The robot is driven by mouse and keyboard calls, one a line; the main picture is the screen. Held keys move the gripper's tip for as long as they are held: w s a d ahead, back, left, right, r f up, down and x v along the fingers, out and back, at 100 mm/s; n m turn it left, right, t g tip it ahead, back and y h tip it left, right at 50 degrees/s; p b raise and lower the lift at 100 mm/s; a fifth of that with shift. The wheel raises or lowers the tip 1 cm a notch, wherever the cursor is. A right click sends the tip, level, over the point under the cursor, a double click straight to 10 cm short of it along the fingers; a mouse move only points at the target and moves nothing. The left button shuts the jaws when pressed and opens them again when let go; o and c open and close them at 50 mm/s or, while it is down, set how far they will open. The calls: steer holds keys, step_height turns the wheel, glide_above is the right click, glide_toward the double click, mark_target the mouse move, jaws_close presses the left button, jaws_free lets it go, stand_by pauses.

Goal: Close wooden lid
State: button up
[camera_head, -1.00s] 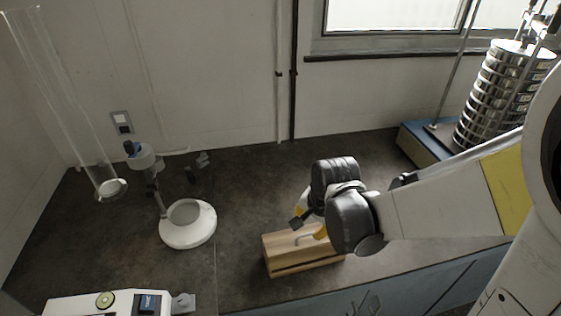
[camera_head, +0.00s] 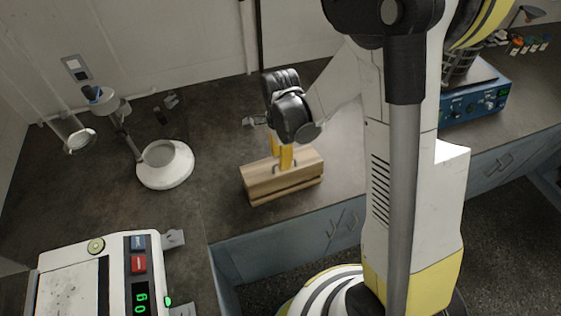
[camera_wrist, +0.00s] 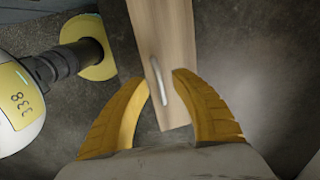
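The wooden box with its lid (camera_head: 262,182) stands near the front edge of the dark bench in the head view. A dark slit runs along its front side; I cannot tell how far the lid is open. A small metal handle is on its top and shows clearly in the wrist view (camera_wrist: 158,82). My gripper (camera_head: 281,165) is over the box, yellow fingers pointing down at the handle. In the wrist view my gripper (camera_wrist: 161,80) is open, with the handle between its fingertips. I cannot tell whether either finger touches it.
A white round-based stand (camera_head: 165,176) is left of the box. A balance (camera_head: 75,281) with a green display is at the front left. A blue sieve shaker base (camera_head: 477,100) is at the right. Bare bench (camera_head: 215,135) lies behind the box.

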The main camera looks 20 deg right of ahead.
mark_target(283, 174)
steer(key=shift+f, duration=0.45)
jaws_close()
steer(key=s+b, duration=0.1)
steer(key=s+f+t+b, duration=0.1)
steer(key=shift+s+f+b, duration=0.25)
steer(key=shift+f+b, duration=0.05)
steer(key=shift+b, duration=0.1)
steer(key=shift+r, duration=0.1)
